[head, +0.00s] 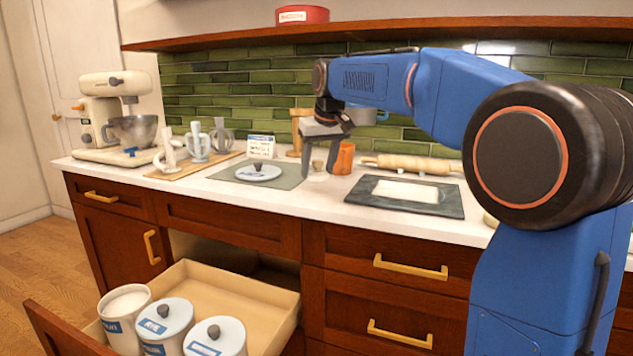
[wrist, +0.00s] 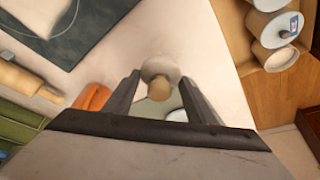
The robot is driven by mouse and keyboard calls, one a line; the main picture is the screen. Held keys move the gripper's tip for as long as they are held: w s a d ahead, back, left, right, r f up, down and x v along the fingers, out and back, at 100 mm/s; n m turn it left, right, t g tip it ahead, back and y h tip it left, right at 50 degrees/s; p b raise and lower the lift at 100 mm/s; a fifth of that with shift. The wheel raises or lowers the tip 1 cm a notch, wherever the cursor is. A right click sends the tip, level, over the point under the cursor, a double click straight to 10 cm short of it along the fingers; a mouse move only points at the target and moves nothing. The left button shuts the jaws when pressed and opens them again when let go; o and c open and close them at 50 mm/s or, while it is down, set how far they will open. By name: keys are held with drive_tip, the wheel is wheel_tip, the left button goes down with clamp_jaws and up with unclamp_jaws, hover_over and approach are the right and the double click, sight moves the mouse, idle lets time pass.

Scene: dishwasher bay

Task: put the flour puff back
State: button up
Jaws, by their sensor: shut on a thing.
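The flour puff (wrist: 158,88), a pale round pad with a tan knob, sits between the fingers of my gripper (wrist: 158,100) in the wrist view. In the head view my gripper (head: 322,160) is above the counter, and the tan knob shows small between its fingers. An open canister (head: 124,302) with white contents stands in the open drawer (head: 225,297), beside two lidded canisters (head: 166,322). A white lid with a grey knob (head: 258,173) lies on the grey mat (head: 290,178).
An orange object (head: 343,158) stands right beside my gripper. A rolling pin (head: 410,163) and a dark board (head: 440,200) with pale dough lie to the right. A card (head: 261,146), a board with upright utensils and a stand mixer (head: 115,115) stand left.

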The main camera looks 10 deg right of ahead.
sight(320, 172)
drive_tip(key=shift+d+f, duration=0.1)
drive_tip(key=shift+f, duration=1.95)
drive_tip(key=o, duration=0.9)
drive_tip(key=shift+f, duration=0.1)
drive_tip(key=shift+o, duration=0.2)
drive_tip(key=a+v, duration=0.1)
drive_tip(key=v, duration=1.1)
drive_tip(key=s+d+f+m, duration=0.1)
drive_tip(key=s+d+f, duration=0.2)
drive_tip(key=s+f, duration=1.2)
drive_tip(key=s+d+f, duration=0.4)
drive_tip(key=s+f, duration=1.1)
drive_tip(key=s, duration=0.8)
drive_tip(key=shift+s+f+m+h, duration=0.15)
drive_tip(key=shift+s+m+h, duration=0.15)
drive_tip(key=shift+m, duration=0.1)
